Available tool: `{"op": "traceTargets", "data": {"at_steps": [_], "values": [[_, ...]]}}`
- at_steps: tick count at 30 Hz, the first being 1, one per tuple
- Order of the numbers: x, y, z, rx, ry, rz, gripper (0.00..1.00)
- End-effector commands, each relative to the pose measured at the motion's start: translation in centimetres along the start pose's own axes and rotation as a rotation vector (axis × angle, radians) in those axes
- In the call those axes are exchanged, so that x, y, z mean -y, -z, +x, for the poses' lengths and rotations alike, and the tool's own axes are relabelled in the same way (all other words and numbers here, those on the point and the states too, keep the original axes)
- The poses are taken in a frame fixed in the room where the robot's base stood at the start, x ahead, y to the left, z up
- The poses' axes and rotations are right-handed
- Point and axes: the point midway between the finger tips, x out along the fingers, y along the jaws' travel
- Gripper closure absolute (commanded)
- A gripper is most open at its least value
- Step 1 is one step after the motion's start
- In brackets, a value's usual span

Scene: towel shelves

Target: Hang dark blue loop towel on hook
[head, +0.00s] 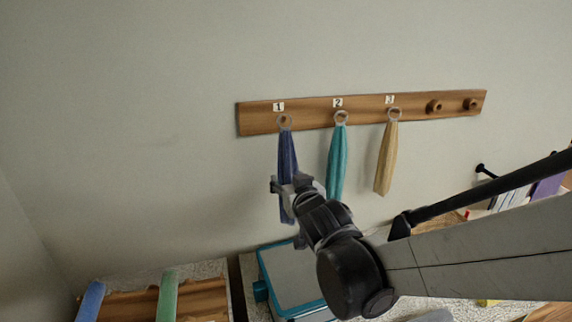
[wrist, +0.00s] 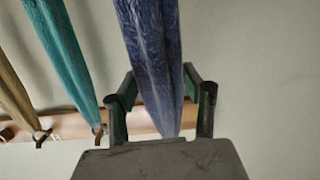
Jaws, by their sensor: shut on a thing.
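The dark blue towel (head: 287,150) hangs long and narrow below the hook marked 1 (head: 284,121) on the wooden rack. Its loop overlaps that hook in the head view; I cannot tell whether it is around the peg or in front of it. My gripper (head: 288,187) is shut on the towel's lower part, with some cloth showing below the fingers. In the wrist view, the dark blue towel (wrist: 153,55) runs between the two fingers of my gripper (wrist: 160,82). Its loop is hidden there behind the gripper body.
A teal towel (head: 337,160) hangs at hook 2 and a tan towel (head: 386,160) at hook 3. Two bare pegs (head: 434,106) are at the rack's right. A blue-edged box (head: 290,275) and a wooden rack (head: 202,296) stand below. The wall left is clear.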

Motion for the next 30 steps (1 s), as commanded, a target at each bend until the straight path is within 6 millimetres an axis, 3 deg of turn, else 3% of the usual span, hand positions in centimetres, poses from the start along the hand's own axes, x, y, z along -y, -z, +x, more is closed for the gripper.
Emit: {"op": "traceTargets", "data": {"at_steps": [18, 30], "values": [[0.0, -0.3, 3.1, 0.0, 0.0, 0.0, 0.87], [0.0, -0.6, 3.5, 0.0, 0.0, 0.0, 0.87]]}}
